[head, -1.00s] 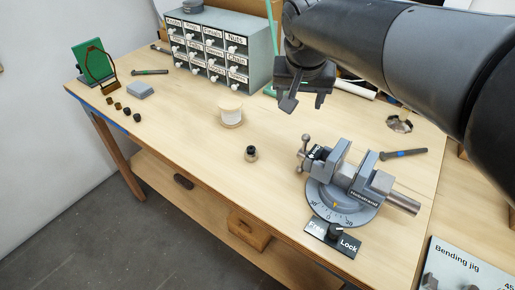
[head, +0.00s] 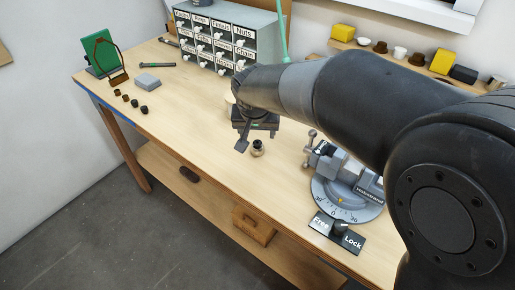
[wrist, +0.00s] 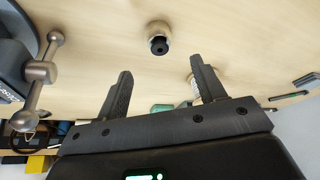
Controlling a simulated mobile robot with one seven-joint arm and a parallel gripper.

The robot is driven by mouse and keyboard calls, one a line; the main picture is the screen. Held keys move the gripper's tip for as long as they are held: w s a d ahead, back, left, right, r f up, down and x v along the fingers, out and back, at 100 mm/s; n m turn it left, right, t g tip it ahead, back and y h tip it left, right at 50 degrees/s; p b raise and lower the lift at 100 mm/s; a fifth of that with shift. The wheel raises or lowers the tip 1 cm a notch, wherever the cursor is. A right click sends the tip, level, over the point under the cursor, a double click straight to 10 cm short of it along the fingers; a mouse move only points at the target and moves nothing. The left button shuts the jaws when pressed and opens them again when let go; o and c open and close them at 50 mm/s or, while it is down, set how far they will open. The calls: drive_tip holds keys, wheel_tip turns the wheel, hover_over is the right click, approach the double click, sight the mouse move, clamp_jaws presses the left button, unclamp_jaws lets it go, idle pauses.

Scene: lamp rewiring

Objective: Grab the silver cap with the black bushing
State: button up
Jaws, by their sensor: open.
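The silver cap with the black bushing (head: 257,148) stands on the workbench, left of the vise. In the wrist view the cap (wrist: 158,37) shows its pale metal body and dark bushing, beyond the fingertips and between their lines. My gripper (head: 256,142) is open and empty, above the bench and close to the cap in the head view. Its two fingers (wrist: 165,78) stand apart in the wrist view. The exact height above the cap is hard to tell.
The grey vise (head: 345,172) on its round base stands just right of the cap. A Lock plate (head: 322,236) is at the front edge. The labelled drawer cabinet (head: 262,48) stands behind. Small dark parts (head: 144,110) lie at left. The bench between them and the cap is clear.

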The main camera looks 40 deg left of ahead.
sight(257, 142)
drive_tip(key=x, duration=0.8)
drive_tip(key=shift+s+d, duration=0.1)
drive_tip(key=c, duration=1.1)
drive_tip(key=shift+r, duration=0.1)
